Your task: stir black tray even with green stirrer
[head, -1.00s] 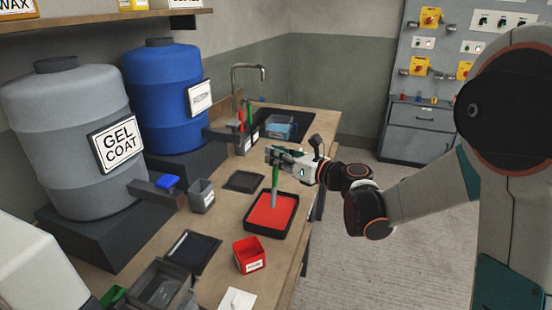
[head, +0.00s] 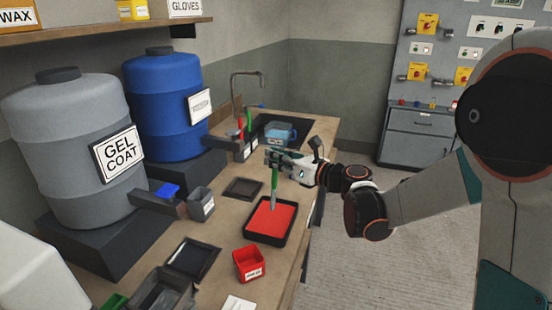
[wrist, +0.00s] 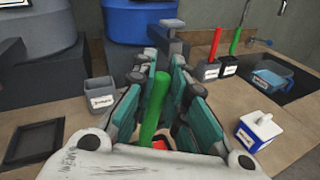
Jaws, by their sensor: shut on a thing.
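The black tray (head: 249,234) lies on the bench and holds an even-looking red filling (head: 279,219). My gripper (head: 273,160) is above the tray's far part, shut on the green stirrer (head: 275,177). The stirrer is close to upright, and its lower end reaches into the red filling. In the wrist view the green stirrer (wrist: 154,105) stands between the finger pads of my gripper (wrist: 160,110). There my gripper hides most of the tray, with only a bit of red showing.
A red cup (head: 248,265) stands close in front of the tray, and a grey cup (head: 201,204) to its left. Flat dark trays (head: 193,258) lie nearby. Holders with red and green handles (head: 246,146) and a blue tub (head: 281,133) are farther back.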

